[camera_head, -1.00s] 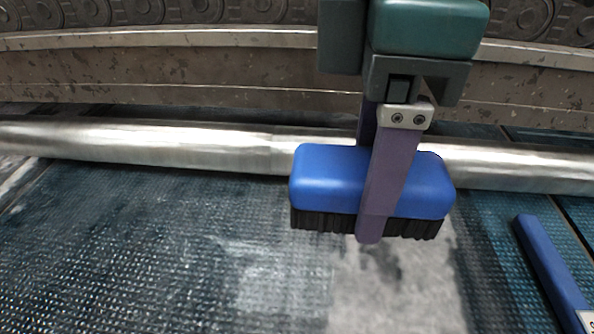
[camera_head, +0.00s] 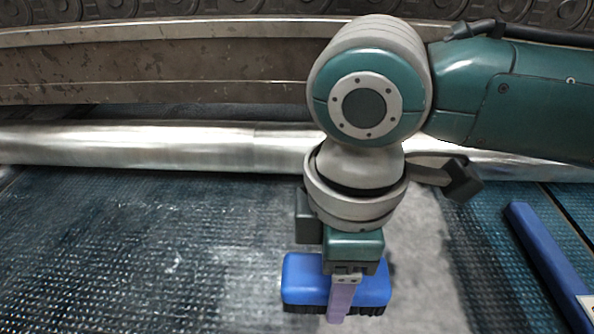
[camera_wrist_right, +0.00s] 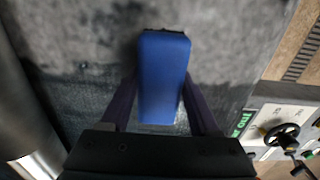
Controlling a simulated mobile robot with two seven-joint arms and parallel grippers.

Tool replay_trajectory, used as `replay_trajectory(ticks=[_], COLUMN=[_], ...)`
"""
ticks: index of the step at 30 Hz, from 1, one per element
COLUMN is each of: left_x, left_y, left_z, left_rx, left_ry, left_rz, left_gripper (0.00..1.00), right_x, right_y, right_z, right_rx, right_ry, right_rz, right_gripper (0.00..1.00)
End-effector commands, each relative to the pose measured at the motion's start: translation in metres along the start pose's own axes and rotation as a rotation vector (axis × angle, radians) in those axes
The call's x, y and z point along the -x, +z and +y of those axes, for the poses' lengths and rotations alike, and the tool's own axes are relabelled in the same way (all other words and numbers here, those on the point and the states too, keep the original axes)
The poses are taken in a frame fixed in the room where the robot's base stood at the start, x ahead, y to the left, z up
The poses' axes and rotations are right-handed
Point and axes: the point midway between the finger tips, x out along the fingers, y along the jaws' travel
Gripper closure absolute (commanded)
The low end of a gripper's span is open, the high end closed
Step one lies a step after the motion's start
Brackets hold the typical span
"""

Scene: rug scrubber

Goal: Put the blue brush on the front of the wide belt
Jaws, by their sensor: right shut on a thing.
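The blue brush (camera_head: 303,277) has a blue block and black bristles pointing down. My right gripper (camera_head: 340,312) is shut on it, with a purple finger across its near side. In the right wrist view the brush (camera_wrist_right: 162,78) sits between the two fingers of the gripper (camera_wrist_right: 160,95). The brush is over the near part of the wide belt (camera_head: 130,260), a dark blue textured surface with a light grey patch. I cannot tell whether the bristles touch the belt. My left gripper is out of view.
A shiny metal roller (camera_head: 150,146) crosses behind the belt, with a worn metal beam (camera_head: 150,75) beyond. A blue bar (camera_head: 545,262) lies at the right. The right wrist view shows a panel with a black handwheel (camera_wrist_right: 282,135). The belt left of the brush is clear.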

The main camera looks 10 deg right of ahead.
Motion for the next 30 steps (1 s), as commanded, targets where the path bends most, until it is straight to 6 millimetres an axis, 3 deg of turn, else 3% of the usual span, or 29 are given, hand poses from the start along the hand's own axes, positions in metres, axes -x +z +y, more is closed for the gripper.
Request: replay_trajectory(ticks=[7,8,15,23,26,30], left_x=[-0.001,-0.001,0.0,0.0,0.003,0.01], left_y=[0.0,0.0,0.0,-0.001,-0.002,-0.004], left_z=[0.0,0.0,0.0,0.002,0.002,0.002], left_rx=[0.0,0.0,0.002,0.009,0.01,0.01], left_ry=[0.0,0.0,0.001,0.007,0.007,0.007], left_rz=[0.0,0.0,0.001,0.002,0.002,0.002], left_gripper=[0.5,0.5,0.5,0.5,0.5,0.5], right_x=[-0.003,-0.003,-0.002,-0.001,0.008,0.035], right_y=[0.0,0.0,0.0,0.0,0.0,-0.001], right_z=[0.0,0.0,0.0,0.0,0.001,0.001], right_rx=[0.0,0.0,-0.001,-0.001,-0.002,0.0], right_ry=[0.0,0.0,0.0,0.001,0.001,0.003], right_rz=[0.001,0.001,0.001,0.001,0.002,0.003], right_gripper=[1.0,0.35,0.08,0.08,0.08,0.08])
